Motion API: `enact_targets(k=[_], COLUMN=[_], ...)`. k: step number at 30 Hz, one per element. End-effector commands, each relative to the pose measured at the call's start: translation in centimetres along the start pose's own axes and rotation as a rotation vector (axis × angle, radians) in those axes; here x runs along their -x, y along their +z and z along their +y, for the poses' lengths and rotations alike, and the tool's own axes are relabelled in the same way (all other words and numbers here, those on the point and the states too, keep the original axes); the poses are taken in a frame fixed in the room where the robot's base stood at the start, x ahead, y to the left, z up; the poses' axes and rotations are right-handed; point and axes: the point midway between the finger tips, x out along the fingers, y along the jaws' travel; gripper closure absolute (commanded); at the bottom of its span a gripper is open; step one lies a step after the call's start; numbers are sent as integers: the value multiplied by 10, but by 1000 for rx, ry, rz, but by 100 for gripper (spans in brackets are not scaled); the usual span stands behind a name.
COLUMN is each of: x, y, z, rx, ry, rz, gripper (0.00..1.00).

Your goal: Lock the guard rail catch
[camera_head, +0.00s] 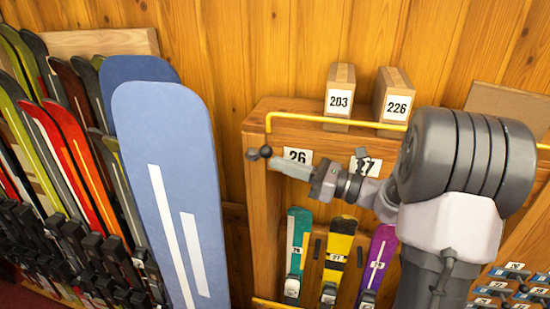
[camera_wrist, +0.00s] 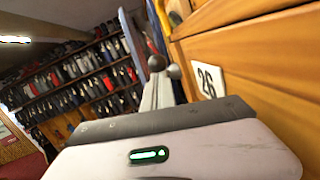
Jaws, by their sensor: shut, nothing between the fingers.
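The yellow guard rail (camera_head: 330,119) runs across the upper front of the wooden rack and bends down at its left end. Part of it shows at the top of the wrist view (camera_wrist: 162,17). My gripper (camera_head: 276,163) is shut and empty, left of the "26" label (camera_head: 298,156) and below the rail's left end. It points up the middle of the wrist view (camera_wrist: 163,88). Two small dark balls (camera_head: 260,153) show at its fingertips. I cannot tell whether they belong to the catch or to the fingers, and no catch can be clearly made out.
My arm covers the rack's right part. Short skis, teal (camera_head: 298,245), yellow (camera_head: 340,250) and purple (camera_head: 380,255), stand in the rack below. Boxes "203" (camera_head: 340,92) and "226" (camera_head: 394,95) stand on top. A large blue board (camera_head: 170,180) stands to the left, beside many skis.

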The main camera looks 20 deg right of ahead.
Motion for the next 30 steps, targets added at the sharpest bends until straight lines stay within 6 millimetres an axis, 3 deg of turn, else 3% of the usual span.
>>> enact_targets(k=[1,8,30], x=[-2,-9,-36], y=[16,27,49], z=[2,5,12], rx=[9,33,32], ry=[-6,-32,-31], rz=[39,235,228], gripper=[100,100,100])
